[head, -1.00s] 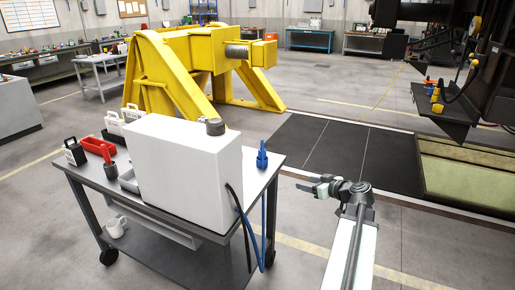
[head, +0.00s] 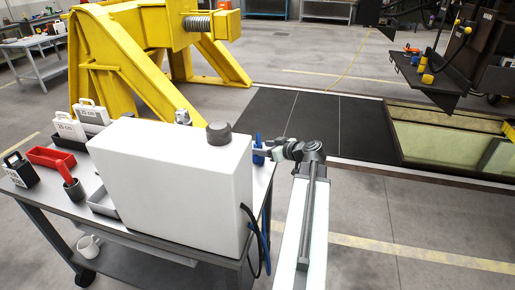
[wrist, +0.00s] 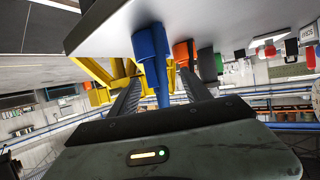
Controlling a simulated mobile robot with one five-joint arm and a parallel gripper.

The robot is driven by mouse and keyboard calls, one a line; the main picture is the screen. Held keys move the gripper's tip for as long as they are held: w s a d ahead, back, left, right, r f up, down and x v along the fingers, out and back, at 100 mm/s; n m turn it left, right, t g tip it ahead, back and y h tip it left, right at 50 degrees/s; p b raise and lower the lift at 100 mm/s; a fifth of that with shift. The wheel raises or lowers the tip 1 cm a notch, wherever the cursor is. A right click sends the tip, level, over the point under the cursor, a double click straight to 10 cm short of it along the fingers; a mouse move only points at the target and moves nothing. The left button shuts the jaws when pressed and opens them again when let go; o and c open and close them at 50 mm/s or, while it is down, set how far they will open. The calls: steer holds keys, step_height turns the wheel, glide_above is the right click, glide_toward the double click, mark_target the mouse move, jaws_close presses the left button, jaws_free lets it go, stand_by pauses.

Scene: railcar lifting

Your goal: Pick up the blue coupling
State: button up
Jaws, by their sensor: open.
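The blue coupling (head: 258,152) stands upright at the right edge of the cart top, beside the white tank, in the head view. My gripper (head: 268,150) is at its right side, level with it, and partly covers it. In the wrist view the blue coupling (wrist: 152,50) appears upside down, with its narrow end pointing down between the two dark fingers of my gripper (wrist: 162,80). The fingers are spread apart, one on each side of it. I cannot tell whether either finger touches it.
The white tank (head: 170,190) with a grey cap (head: 219,133) fills much of the cart (head: 62,212). Black and blue hoses (head: 262,245) hang at its right end. A red tray (head: 55,158) sits left. A yellow frame (head: 105,70) stands behind.

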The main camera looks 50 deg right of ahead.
mark_target(255, 146)
steer(key=x, duration=0.2)
steer(key=b+x, duration=0.1)
steer(key=x, duration=0.1)
steer(key=b+x, duration=0.1)
steer(key=x, duration=0.1)
steer(key=shift+w+d+f, duration=0.2)
steer(key=shift+d+f, duration=0.1)
steer(key=shift+f, duration=0.05)
steer(key=shift+r, duration=0.1)
jaws_close()
